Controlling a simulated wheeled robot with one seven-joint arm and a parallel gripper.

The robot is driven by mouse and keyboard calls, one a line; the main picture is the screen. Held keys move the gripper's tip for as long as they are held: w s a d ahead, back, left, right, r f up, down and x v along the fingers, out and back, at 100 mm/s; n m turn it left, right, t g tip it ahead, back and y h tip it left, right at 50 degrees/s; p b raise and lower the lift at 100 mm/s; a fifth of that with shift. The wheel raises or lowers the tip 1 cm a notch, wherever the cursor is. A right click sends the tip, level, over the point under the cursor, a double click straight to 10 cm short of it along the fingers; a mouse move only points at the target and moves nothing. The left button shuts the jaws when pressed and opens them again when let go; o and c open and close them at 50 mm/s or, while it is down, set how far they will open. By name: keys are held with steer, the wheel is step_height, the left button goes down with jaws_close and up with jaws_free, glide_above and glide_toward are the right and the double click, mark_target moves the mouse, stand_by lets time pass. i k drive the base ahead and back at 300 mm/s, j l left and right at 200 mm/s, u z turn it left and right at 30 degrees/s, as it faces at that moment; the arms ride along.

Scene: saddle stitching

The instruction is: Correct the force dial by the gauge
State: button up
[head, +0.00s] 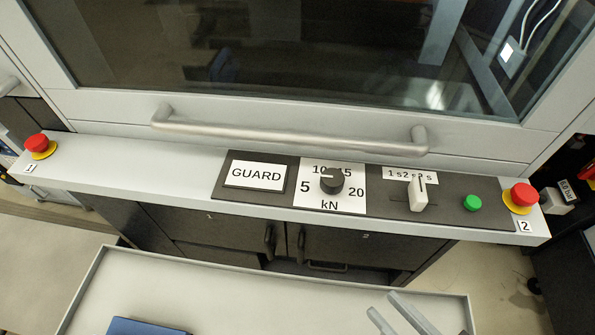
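The force dial (333,181) is a dark round knob on a white plate marked 5, 10, 15, 20 and kN. The knob hides part of the 15. A short white mark on the knob points left, roughly between the 5 and the 10. No gauge reading is legible. Behind the window, a small grey box (511,58) with a bright white face and a cable shows at the upper right; I cannot tell whether it is the gauge.
Beside the dial are a GUARD plate (258,175), a white slider (419,194) and a green button (472,203). Red stop buttons (37,144) (522,195) stand at the ends. A bar handle (290,133) runs above.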

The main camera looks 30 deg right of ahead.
mark_target(332, 180)
steer(key=u, duration=1.1)
steer(key=k+j+z, duration=0.2)
steer(key=j, duration=0.3)
steer(key=k+j+z, duration=0.25)
steer(key=k+j, duration=0.15)
